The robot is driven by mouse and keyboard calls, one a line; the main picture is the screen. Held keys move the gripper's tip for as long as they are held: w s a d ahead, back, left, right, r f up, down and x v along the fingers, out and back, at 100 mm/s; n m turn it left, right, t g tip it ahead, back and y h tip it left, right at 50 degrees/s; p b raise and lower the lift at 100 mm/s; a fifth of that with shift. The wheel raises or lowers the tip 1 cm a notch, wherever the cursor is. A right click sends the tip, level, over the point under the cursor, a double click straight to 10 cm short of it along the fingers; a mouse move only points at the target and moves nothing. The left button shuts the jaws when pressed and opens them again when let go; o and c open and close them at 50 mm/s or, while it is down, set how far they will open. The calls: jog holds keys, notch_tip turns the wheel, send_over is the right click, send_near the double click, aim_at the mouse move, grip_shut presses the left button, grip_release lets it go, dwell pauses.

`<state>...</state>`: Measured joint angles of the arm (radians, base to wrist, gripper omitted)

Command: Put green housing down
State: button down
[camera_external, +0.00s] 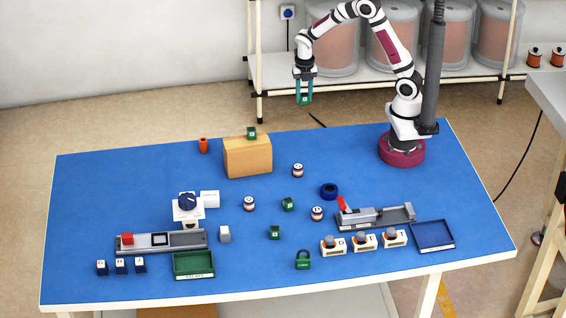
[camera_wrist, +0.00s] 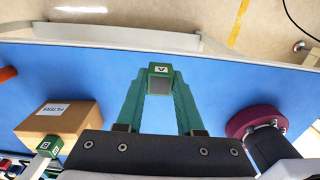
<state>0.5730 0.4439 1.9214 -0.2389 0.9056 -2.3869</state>
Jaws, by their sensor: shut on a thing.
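My gripper (camera_external: 304,91) hangs high near the table's back edge, left of my base. Its teal fingers are shut on a green housing (camera_external: 305,99), which is held in the air, clear of the table. In the wrist view the held green housing (camera_wrist: 160,68) sits between the fingertips (camera_wrist: 160,82), its white label with a dark mark facing the camera. Another green housing (camera_external: 252,133) rests on top of the tan box (camera_external: 248,158). Two more green housings, one near the table's middle (camera_external: 288,204) and one nearer the front (camera_external: 275,232), lie on the blue table.
A green tray (camera_external: 194,276) stands at the front left and a blue tray (camera_external: 452,247) at the right. Red-and-white parts (camera_external: 298,170), a dark blue ring (camera_external: 329,191) and a green padlock (camera_external: 303,265) are scattered about.

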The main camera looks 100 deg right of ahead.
jog(key=w+a+r, duration=1.1)
jog(key=w+a, duration=0.1)
jog(key=w, duration=0.1)
send_over(260, 145)
notch_tip(260, 145, down, 7)
jog(key=shift+d+r, duration=0.1)
jog(key=shift+d, duration=0.05)
notch_tip(260, 145, down, 3)
jog(key=shift+f, duration=0.55)
jog(key=c, duration=0.5)
grip_release()
jog(key=shift+f, duration=0.1)
jog(key=shift+c, duration=0.2)
